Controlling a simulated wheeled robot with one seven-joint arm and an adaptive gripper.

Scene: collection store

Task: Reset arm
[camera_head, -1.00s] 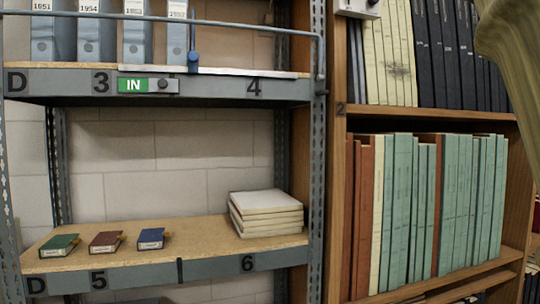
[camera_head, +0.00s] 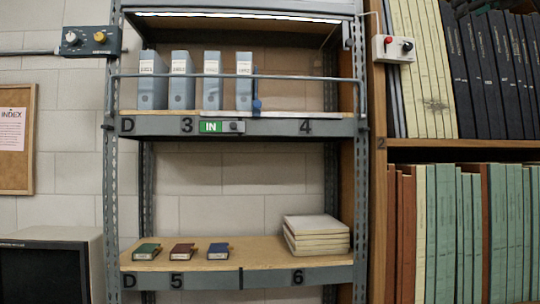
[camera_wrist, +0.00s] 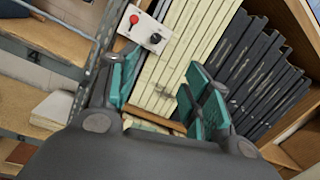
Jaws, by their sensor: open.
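My gripper (camera_wrist: 160,95) shows in the wrist view with its teal-padded fingers spread apart and nothing between them. Behind the fingers are cream volumes (camera_wrist: 192,45) and dark volumes (camera_wrist: 265,75) on a bookcase. A white box with a red button and a black knob (camera_wrist: 146,28) is just beyond the left finger. My arm and gripper are not in the head view now.
A metal shelf unit (camera_head: 265,127) holds several blue-grey binders (camera_head: 181,82) behind a rail. Its lower board carries three small books (camera_head: 218,250) and a stack of pale volumes (camera_head: 316,238). A wooden bookcase (camera_head: 450,143) stands right; a corkboard (camera_head: 33,165) hangs left.

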